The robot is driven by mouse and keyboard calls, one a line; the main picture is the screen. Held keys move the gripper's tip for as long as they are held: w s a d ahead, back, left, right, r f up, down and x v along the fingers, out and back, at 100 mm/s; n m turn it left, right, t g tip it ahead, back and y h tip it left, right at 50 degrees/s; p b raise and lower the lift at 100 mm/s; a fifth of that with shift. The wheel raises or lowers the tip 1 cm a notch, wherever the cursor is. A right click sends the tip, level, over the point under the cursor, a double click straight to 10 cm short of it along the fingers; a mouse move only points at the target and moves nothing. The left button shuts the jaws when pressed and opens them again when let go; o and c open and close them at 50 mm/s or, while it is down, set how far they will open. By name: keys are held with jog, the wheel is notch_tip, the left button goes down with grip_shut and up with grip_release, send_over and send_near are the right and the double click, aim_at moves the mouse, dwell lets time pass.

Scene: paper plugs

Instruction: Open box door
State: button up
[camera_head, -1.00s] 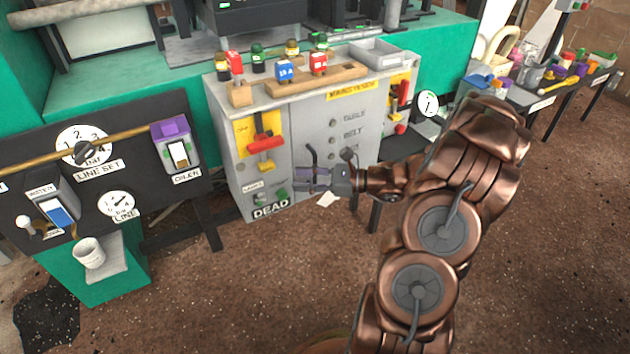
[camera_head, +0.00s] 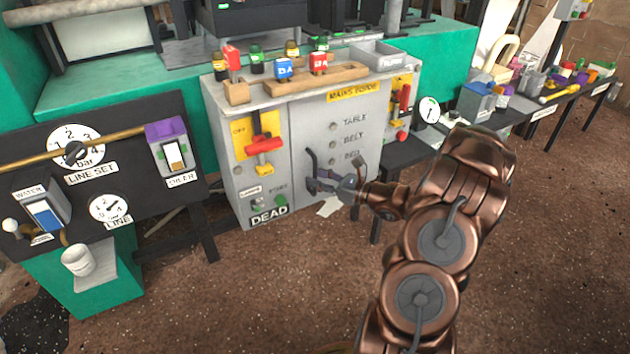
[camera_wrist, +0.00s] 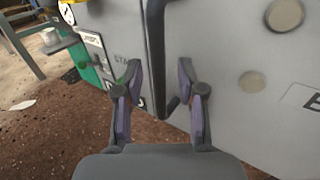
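The grey box (camera_head: 262,108) stands in the middle of the head view. Its door (camera_head: 343,115) is the front panel on the right, marked TABLE and BELT, and looks shut. A dark upright bar handle (camera_head: 310,162) is on the door's left side. My gripper (camera_head: 319,181) is at the handle's lower part. In the wrist view my gripper (camera_wrist: 158,80) is open, one finger on each side of the handle (camera_wrist: 156,45). The handle's bent lower end shows between the fingers. I cannot tell whether either finger touches it. The door (camera_wrist: 225,70) fills the right of that view.
A red lever (camera_head: 264,143) and a DEAD label (camera_head: 270,214) are left of the door. Tagged plugs in a wooden rack (camera_head: 318,79) stand on top. A gauge panel (camera_head: 120,160) is at left and a tool bench (camera_head: 540,110) at right. Brown floor before the box is open.

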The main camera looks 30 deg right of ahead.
jog(key=shift+w+a, duration=0.25)
jog(key=shift+w, duration=0.2)
grip_shut()
dwell(0.5)
